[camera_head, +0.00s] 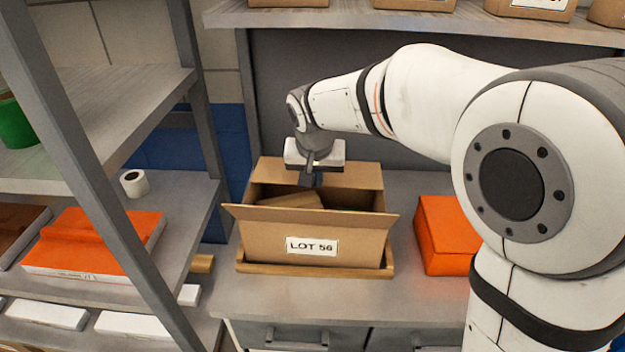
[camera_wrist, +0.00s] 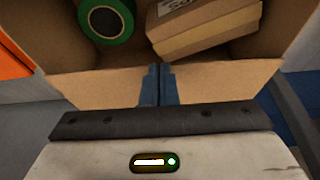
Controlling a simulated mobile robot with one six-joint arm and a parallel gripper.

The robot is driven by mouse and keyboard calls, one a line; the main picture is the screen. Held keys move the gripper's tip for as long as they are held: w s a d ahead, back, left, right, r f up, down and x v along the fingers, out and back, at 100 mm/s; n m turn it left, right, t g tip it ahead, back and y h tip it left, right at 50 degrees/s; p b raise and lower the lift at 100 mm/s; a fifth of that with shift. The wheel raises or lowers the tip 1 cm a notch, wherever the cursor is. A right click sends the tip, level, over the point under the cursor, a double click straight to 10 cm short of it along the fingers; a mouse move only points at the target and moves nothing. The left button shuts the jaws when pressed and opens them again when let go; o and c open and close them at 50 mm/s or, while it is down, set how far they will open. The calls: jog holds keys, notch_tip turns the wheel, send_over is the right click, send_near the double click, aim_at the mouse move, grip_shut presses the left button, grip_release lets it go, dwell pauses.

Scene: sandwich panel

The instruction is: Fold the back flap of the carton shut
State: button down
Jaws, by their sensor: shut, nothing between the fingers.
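The open carton (camera_head: 265,243) with a "LOT 56" label stands on the counter. Its back flap (camera_head: 358,174) is raised at the rear; in the wrist view the back flap (camera_wrist: 100,88) spans both sides of my fingers. The front flap (camera_head: 315,215) is open and leans outward toward me. My gripper (camera_head: 310,182) is shut and empty, pointing down over the rear of the carton. Its fingertips (camera_wrist: 158,70) overlap the flap in the wrist view; I cannot tell whether they touch it. Inside lie a small box (camera_wrist: 205,28) and a green-rimmed roll (camera_wrist: 106,20).
An orange box (camera_head: 445,235) stands close to the carton's right. A shelf rack (camera_head: 90,130) with its post is at the left, and a shelf (camera_head: 420,22) with cartons hangs above. The grey counter (camera_head: 290,290) is clear in front.

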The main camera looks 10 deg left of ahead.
jog(key=shift+w+d+f, duration=0.1)
jog(key=shift+w+d, duration=0.1)
dwell(0.3)
jog(key=w+a+p+v, duration=0.1)
jog(key=p+v, duration=0.2)
jog(key=v, duration=1.2)
jog(key=s+d+f, duration=0.2)
jog(key=s+d, duration=0.1)
jog(key=d, duration=0.6)
jog(key=s+d+f, duration=0.3)
jog(key=s+d, duration=0.1)
jog(key=d, duration=0.6)
jog(key=s+d+f+m, duration=0.1)
jog(key=s+d+f, duration=0.6)
jog(key=s+d, duration=0.1)
jog(key=shift+s+g+h, duration=0.3)
jog(key=shift+s, duration=0.45)
